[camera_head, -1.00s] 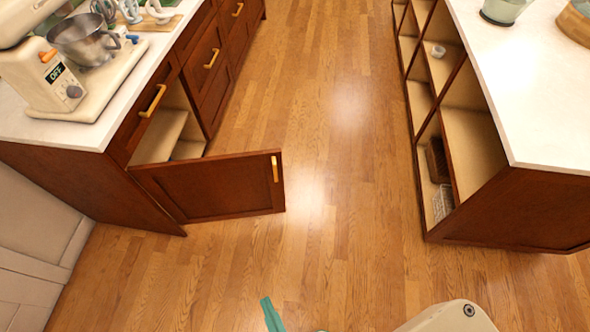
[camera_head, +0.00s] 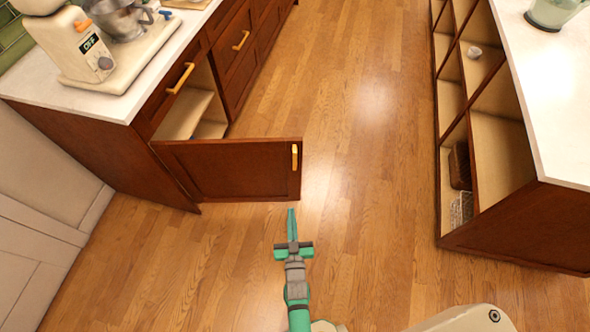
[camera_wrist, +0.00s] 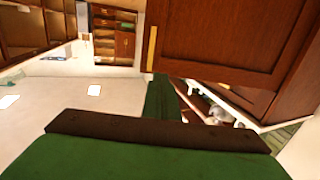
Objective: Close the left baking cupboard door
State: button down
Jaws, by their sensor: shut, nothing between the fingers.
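The left baking cupboard door (camera_head: 230,170) is dark red-brown wood and stands wide open, swung out from the cabinet across the floor. Its gold handle (camera_head: 295,157) is upright near the free edge. Pale shelves (camera_head: 190,115) show inside the open cupboard. My gripper (camera_head: 291,212) is shut and empty, in front of the door and just below its free edge in the head view; I cannot tell if it touches. In the wrist view the door (camera_wrist: 235,35) fills the upper right, with the handle (camera_wrist: 152,48) at its left edge, beyond my green fingers (camera_wrist: 163,98).
A white counter (camera_head: 120,95) with a stand mixer (camera_head: 85,45) is above the cupboard. Drawers with gold handles (camera_head: 241,40) continue behind. An island with open shelves (camera_head: 490,125) stands on the right. Wood floor (camera_head: 365,140) between them is clear.

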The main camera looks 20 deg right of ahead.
jog(key=w+d+f+h, duration=0.1)
jog(key=w+d, duration=0.2)
jog(key=w, duration=0.2)
send_near(294, 162)
jog(key=shift+m, duration=0.3)
jog(key=x, duration=0.6)
jog(key=shift+w+r, duration=0.15)
jog(key=shift+w, duration=0.1)
jog(key=shift+d, duration=0.15)
